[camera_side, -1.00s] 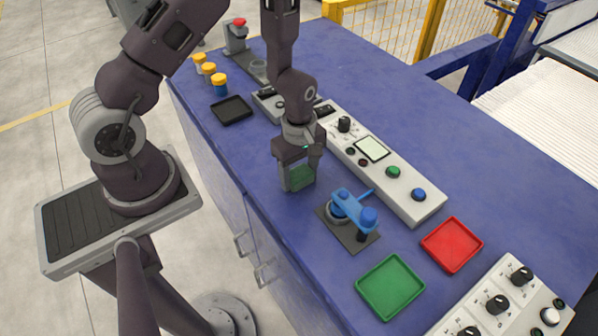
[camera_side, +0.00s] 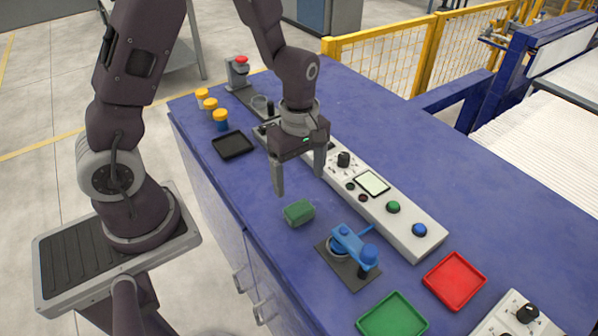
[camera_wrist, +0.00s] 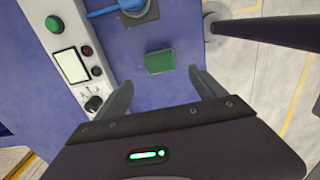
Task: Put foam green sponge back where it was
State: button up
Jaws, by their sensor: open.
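The green foam sponge (camera_side: 299,212) lies flat on the blue table in the side view, left of the blue clamp-like device. It also shows in the wrist view (camera_wrist: 160,61), beyond and between my fingertips. My gripper (camera_side: 298,186) is open and empty, above the sponge and apart from it. Its fingers (camera_wrist: 160,84) are spread wide in the wrist view. Nothing hides the sponge.
The blue device (camera_side: 350,247) on its dark plate stands close to the sponge. A grey control panel (camera_side: 385,200) runs behind. A black tray (camera_side: 232,145), green tray (camera_side: 392,317) and red tray (camera_side: 455,281) look empty. Yellow-capped bottles (camera_side: 211,110) stand at left.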

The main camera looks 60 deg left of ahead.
jog(key=s+d+r+m+t, duration=0.1)
jog(key=s+r+m+t, duration=0.15)
jog(key=r+m, duration=0.4)
jog(key=s+d+r+m+t, duration=0.1)
jog(key=s+r+m, duration=0.2)
jog(key=r, duration=0.7)
jog(key=s+r+m+t, duration=0.2)
jog(key=s+r+m, duration=0.3)
jog(key=s+m, duration=0.3)
jog(key=shift+s, duration=0.95)
jog(key=shift+m, duration=0.25)
jog(key=shift+c, duration=0.2)
